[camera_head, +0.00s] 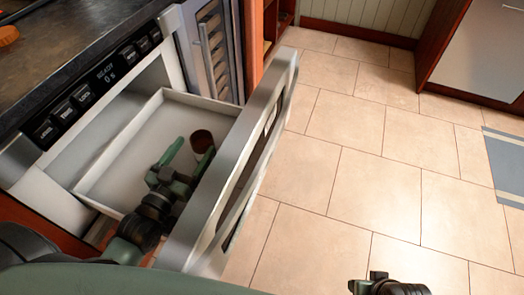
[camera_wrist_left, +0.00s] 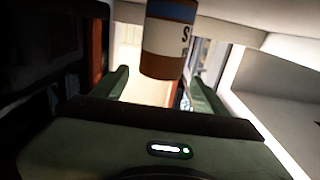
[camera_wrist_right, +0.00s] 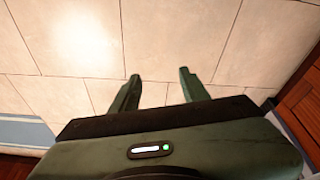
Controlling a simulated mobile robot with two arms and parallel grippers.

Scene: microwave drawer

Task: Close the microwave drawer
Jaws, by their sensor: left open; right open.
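The microwave drawer (camera_head: 112,170) is pulled out, with its pale inner tray showing. Its steel front panel (camera_head: 232,165) stands out over the floor. My left gripper (camera_head: 190,155) is open, reaching over the drawer's interior behind the front panel. A can with a dark reddish-brown top (camera_head: 202,140) is just ahead of its fingertips. In the left wrist view the can (camera_wrist_left: 163,58) shows between the spread fingers (camera_wrist_left: 162,85); whether they touch it I cannot tell. My right gripper is open and empty over the floor in the right wrist view (camera_wrist_right: 159,76); the head view shows only part of that arm.
The microwave's control panel (camera_head: 95,88) sits above the drawer, under a dark countertop (camera_head: 75,40). A glass-fronted unit (camera_head: 213,45) adjoins at the back. Tiled floor (camera_head: 350,150) lies clear to the right, with a grey-blue mat (camera_head: 506,165) at the far right.

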